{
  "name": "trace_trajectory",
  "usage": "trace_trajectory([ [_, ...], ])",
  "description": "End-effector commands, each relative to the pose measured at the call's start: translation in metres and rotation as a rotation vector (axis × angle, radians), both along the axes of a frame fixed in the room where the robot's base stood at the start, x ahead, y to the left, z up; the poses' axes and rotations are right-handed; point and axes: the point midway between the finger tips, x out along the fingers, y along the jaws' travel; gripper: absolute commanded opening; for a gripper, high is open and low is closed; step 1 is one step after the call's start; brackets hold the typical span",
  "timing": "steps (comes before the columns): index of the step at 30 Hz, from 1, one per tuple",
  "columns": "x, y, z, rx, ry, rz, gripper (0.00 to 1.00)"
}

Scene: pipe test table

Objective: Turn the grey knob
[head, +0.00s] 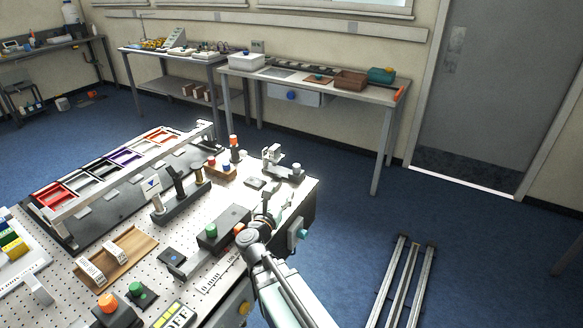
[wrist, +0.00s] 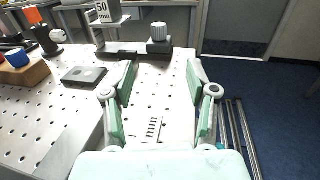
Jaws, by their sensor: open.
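The grey knob (wrist: 159,31) is a ribbed light-grey cylinder standing upright on a dark block, at the top middle of the wrist view. A dark bar joins its block to a stand with a "50 mm" block (wrist: 104,12) on the left. In the head view the knob (head: 297,168) is small, near the table's far right corner. My gripper (wrist: 160,78) is open and empty, its two green-padded fingers spread over the perforated table. The knob lies beyond the fingertips, apart from them. In the head view my gripper (head: 272,208) is partly hidden by my arm.
The perforated table (wrist: 60,115) has a flat grey plate (wrist: 84,76) and a wooden block with a blue knob (wrist: 17,57) to the left. A dark box with a green button (head: 211,230) stands left of my gripper. Blue floor lies beyond the table's right edge.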

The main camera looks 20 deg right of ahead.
Motion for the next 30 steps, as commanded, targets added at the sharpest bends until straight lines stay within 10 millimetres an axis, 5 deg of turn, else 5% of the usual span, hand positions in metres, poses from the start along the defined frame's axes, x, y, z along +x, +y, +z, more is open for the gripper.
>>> trace_trajectory([
  [7,0.018,-0.011,0.0,0.003,0.004,0.004,0.58],
  [30,0.119,-0.106,0.0,0.001,0.006,0.005,0.58],
])
